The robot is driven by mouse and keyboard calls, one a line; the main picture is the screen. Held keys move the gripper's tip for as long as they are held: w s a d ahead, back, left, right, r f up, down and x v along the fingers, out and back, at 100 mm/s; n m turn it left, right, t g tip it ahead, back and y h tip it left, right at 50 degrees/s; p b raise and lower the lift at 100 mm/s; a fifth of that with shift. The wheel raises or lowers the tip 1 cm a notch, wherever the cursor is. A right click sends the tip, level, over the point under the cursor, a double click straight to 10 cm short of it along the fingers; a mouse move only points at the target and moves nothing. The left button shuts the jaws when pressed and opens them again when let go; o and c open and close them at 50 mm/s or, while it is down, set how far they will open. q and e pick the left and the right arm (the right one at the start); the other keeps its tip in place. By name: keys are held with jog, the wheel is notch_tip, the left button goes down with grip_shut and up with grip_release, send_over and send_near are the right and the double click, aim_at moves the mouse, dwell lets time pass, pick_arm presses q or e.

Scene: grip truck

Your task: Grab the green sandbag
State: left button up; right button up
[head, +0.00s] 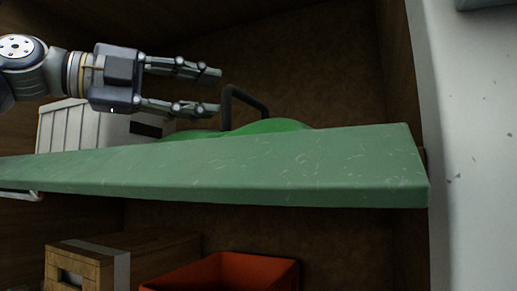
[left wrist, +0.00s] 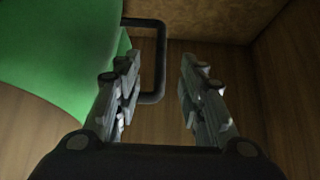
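In the left wrist view the sandbag (left wrist: 65,50) fills the upper left, and the handle (left wrist: 158,60) shows between and beyond the open fingers (left wrist: 160,72). I cannot tell whether a finger touches the handle. My right gripper is not in view.
The long green panel (head: 300,170) crosses in front of the sandbag. A white slatted crate (head: 62,130) stands to the left. A wooden wall closes the right side.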

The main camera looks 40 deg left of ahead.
aim_at(247, 96)
pick_arm(q)
jog(key=shift+w+d+r, duration=0.15)
jog(key=shift+w+d, duration=0.2)
jog(key=shift+w, duration=0.25)
jog(key=shift+w+d+r+p, duration=0.1)
jog(key=shift+w+d+p, duration=0.1)
jog(key=shift+w+p, duration=0.15)
jog(key=shift+w+d, duration=0.3)
jog(key=shift+w, duration=0.3)
jog(key=p+x, duration=0.3)
jog(key=x, duration=0.1)
jog(key=shift+w, duration=0.45)
jog(key=shift+w+d+f, duration=0.1)
jog(key=shift+w+f, duration=0.15)
jog(key=shift+s, duration=0.1)
grip_shut()
jog(key=shift+s+r+p, duration=0.1)
jog(key=shift+r+p, duration=0.2)
jog(key=shift+r, duration=0.1)
jog(key=shift+a, duration=0.2)
